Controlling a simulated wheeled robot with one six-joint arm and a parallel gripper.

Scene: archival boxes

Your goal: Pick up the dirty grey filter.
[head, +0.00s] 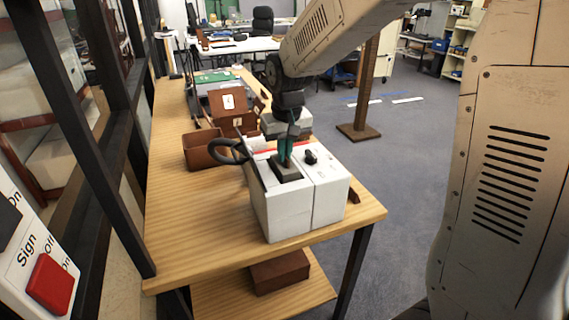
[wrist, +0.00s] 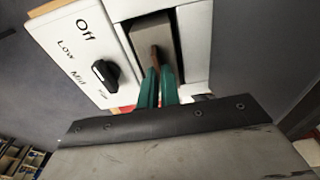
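The dirty grey filter (head: 289,170) sits in a dark-edged slot in the top of a white machine (head: 285,218) on the wooden table. In the wrist view the filter (wrist: 150,36) is a grey-brown block with a narrow brown tab. My gripper (head: 285,158) points down over the slot. Its two teal fingers also show in the wrist view (wrist: 159,74), close together with the brown tab between their tips. They look shut on the tab. The filter's lower part is hidden in the slot.
A black knob (head: 310,157) stands on the machine's top beside the slot, and a black loop handle (head: 228,151) sticks out at its left. Brown boxes (head: 202,150) stand behind it on the table. A brown box (head: 279,272) lies on the lower shelf. The table's front left is clear.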

